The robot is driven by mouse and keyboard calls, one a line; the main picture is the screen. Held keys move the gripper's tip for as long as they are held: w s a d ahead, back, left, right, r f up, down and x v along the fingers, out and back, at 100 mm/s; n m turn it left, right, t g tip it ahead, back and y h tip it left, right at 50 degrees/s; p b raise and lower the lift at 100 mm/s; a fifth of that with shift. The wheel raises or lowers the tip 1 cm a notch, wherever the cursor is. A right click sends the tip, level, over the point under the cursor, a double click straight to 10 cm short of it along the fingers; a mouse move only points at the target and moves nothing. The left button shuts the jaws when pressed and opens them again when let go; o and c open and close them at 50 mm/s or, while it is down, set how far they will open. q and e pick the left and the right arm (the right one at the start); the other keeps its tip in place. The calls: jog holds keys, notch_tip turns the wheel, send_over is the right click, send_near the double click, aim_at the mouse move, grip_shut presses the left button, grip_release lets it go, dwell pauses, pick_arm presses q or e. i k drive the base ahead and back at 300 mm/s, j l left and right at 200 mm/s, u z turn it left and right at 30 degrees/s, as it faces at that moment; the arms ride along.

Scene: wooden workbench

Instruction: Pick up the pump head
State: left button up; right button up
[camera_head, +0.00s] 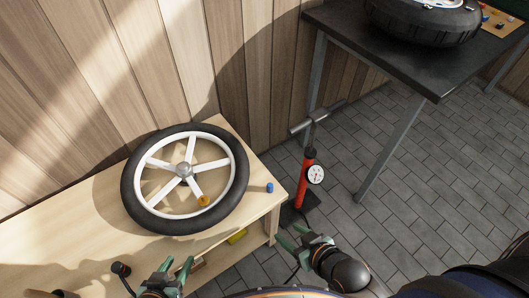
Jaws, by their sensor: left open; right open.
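A red floor pump (307,172) with a grey T-handle (318,117) and a round white gauge (315,174) stands on the floor to the right of the bench. I cannot clearly make out its pump head; a thin dark hose-like line shows beside my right gripper. My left gripper (176,266) has green fingers, is open and empty, and is at the front edge of the bench, below the wheel. My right gripper (290,243) is open, low and just in front of the pump's base, apart from the pump's red body.
A black-tyred wheel with white spokes (185,170) lies on the wooden bench (50,245). A dark table (400,55) bears another tyre (425,22).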

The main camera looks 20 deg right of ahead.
aim_at(118, 267)
jog(key=k+u, duration=0.1)
jog(key=u, duration=0.3)
jog(key=j+u, duration=0.1)
jog(key=u, duration=0.25)
jog(key=k+u, duration=0.1)
jog(key=u, duration=0.3)
